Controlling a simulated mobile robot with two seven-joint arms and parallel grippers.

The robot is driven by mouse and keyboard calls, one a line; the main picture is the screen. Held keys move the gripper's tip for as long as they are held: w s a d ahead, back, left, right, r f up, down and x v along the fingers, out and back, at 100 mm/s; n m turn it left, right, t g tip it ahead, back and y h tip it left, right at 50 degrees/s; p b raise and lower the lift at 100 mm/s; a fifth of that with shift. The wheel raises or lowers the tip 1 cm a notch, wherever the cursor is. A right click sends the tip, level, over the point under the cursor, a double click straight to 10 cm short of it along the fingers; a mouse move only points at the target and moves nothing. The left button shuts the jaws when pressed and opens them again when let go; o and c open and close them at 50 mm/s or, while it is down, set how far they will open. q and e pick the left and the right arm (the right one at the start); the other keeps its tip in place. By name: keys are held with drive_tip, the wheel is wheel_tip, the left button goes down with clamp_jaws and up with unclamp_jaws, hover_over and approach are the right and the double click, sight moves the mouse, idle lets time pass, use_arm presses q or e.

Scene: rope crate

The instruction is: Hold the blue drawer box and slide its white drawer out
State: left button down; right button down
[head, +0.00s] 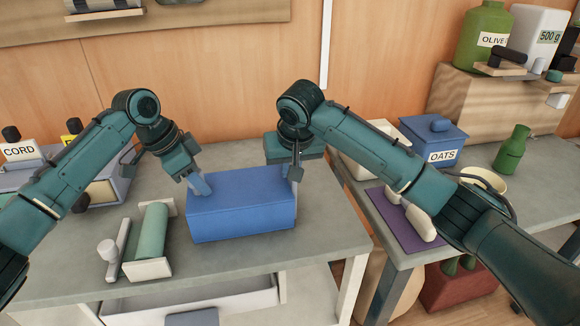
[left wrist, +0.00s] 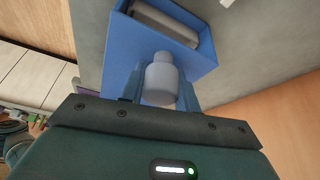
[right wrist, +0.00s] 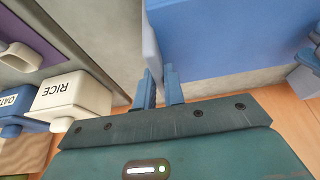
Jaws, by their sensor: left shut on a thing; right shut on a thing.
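The blue drawer box (head: 240,215) stands near the front edge of the grey table, its long side facing me. My left gripper (head: 200,185) is at the box's left end. In the left wrist view its fingers are shut on a pale grey knob (left wrist: 161,78) in front of the blue box (left wrist: 195,62), whose frame surrounds a pale recess with a rounded grey bar. My right gripper (head: 297,172) is at the box's right end. In the right wrist view it is shut on a light blue edge (right wrist: 151,40) beside the blue box wall (right wrist: 240,35). I cannot make out the white drawer's body.
A green roll (head: 152,234) between white ends and a pale mallet-shaped thing (head: 111,252) lie left of the box. The right table holds the OATS canister (head: 436,143) and a purple mat (head: 392,222). Bare tabletop lies in front.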

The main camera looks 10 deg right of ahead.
use_arm(q)
drive_tip(key=shift+f, duration=0.25)
use_arm(e)
drive_tip(key=d, duration=1.1)
drive_tip(key=shift+d, duration=0.3)
drive_tip(key=c, duration=1.5)
unclamp_jaws()
drive_tip(key=v, duration=1.2)
drive_tip(key=shift+r, duration=0.1)
